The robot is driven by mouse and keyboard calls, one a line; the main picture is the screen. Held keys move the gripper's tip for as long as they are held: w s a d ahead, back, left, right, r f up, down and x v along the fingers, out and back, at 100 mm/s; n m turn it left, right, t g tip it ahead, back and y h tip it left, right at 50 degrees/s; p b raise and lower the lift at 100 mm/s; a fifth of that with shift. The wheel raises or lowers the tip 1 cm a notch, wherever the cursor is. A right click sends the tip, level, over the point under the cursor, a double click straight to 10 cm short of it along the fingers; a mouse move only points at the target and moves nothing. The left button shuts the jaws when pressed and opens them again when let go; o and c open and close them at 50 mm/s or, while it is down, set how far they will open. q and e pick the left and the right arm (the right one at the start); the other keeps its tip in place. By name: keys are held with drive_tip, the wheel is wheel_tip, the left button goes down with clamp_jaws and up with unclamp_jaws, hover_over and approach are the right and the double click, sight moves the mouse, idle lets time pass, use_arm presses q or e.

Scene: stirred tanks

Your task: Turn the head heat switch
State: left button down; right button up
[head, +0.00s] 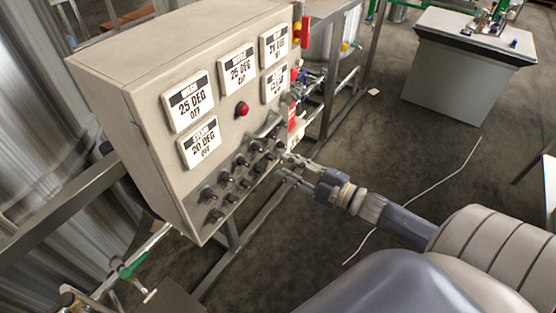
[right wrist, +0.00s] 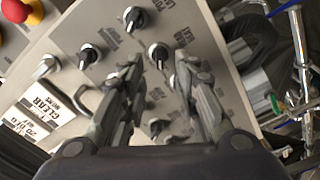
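The grey control box (head: 150,90) fills the left middle of the head view. Its lower face carries rows of black rotary switches (head: 228,178); I cannot read which one is the head heat switch. My right gripper (head: 286,168) is at the right end of these rows, near the panel. In the right wrist view its two fingers (right wrist: 165,85) are apart, with a black switch with a pale pointer (right wrist: 158,54) showing in the gap. Whether the fingers touch it is unclear. Other switches lie around the fingers, some partly hidden by them. My left gripper is not in view.
Several white displays (head: 188,102) show temperatures and OFF above the switches. A red button (head: 242,109) sits among them. A handle (right wrist: 88,105) juts out close to one finger. Steel tanks (head: 40,120) stand behind the box; open floor (head: 400,150) lies to the right.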

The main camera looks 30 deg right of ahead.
sight(274, 160)
drive_tip(key=shift+x, duration=2.05)
clamp_jaws()
